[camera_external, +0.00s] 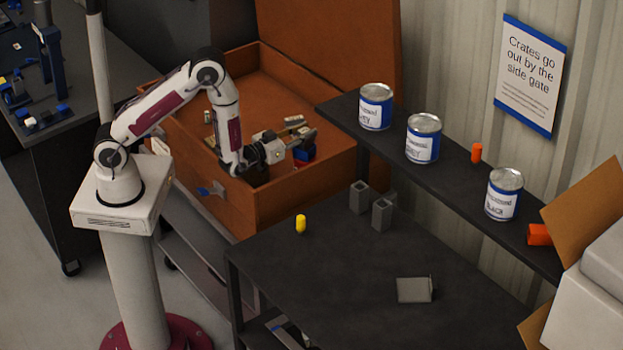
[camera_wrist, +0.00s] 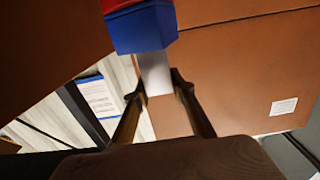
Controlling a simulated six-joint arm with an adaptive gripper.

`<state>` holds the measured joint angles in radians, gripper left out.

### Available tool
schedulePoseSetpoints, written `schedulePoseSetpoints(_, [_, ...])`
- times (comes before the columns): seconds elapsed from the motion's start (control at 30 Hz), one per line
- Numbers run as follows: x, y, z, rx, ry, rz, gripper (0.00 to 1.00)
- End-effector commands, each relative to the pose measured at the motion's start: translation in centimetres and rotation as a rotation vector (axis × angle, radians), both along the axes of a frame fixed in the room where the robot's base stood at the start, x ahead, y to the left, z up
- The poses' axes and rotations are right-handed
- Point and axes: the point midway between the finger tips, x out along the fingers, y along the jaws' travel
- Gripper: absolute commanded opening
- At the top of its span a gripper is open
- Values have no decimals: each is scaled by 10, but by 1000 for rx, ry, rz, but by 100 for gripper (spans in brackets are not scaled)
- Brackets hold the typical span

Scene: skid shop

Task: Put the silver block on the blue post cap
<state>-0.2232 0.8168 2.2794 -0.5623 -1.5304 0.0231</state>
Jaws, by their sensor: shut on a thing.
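The silver block (camera_wrist: 155,72) is pale and plain in the wrist view. It sits between the two fingertips of my gripper (camera_wrist: 161,86), which is shut on it. The blue post cap (camera_wrist: 142,27) is right at the block's far end in that view, with a red part (camera_wrist: 118,4) beyond it. The block and cap meet in the picture; I cannot tell whether they touch. In the external view my gripper (camera_external: 297,141) is level inside the orange-brown case, close to the blue piece (camera_external: 306,154). The block is too small to make out surely there.
The open case (camera_external: 290,200) has walls around my gripper and a raised lid (camera_external: 335,50) behind. A dark table (camera_external: 340,265) in front holds a yellow cylinder (camera_external: 300,224), grey blocks (camera_external: 381,215) and a grey plate (camera_external: 413,290). Paint cans (camera_external: 423,138) stand on the shelf.

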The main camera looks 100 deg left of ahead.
Motion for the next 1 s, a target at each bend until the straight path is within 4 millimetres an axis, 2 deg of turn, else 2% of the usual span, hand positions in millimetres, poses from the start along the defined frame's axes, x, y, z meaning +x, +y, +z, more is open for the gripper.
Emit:
schedulePoseSetpoints(0.13, [0, 0, 0, 1, -2, 0, 0])
schedulePoseSetpoints(0.17, [0, 0, -1, 1, -1, 0, 29])
schedulePoseSetpoints(0.2, [0, 0, 0, 1, -1, 0, 40])
schedulePoseSetpoints(0.67, [0, 0, 1, 1, -1, 0, 41])
schedulePoseSetpoints(0.93, [0, 0, 13, 2, -2, 0, 41])
schedulePoseSetpoints(1.0, [-5, -7, 11, 0, 1, -2, 41])
